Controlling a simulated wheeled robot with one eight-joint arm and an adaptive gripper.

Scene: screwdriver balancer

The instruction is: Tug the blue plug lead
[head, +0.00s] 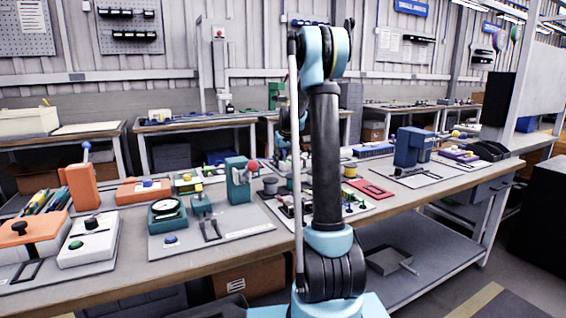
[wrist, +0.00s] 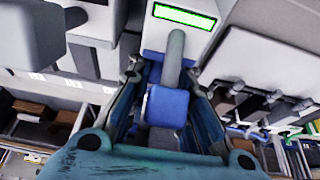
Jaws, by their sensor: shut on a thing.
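In the wrist view a blue plug (wrist: 167,106) sits between the two fingers of my gripper (wrist: 163,76). The fingers are closed in on either side of it. A thick grey lead (wrist: 175,58) runs from the plug up toward a pale panel (wrist: 150,32) with a lit green display (wrist: 184,17). Whether the plug is seated in anything is hidden. In the head view my arm stands in the middle of the picture and I cannot make out the gripper or the blue plug.
In the head view a long workbench (head: 240,262) holds several devices. An orange unit (head: 80,187) and a dial gauge (head: 166,209) are at left, a dark blue block (head: 412,146) at right. In the wrist view grey housings (wrist: 248,62) crowd the right side.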

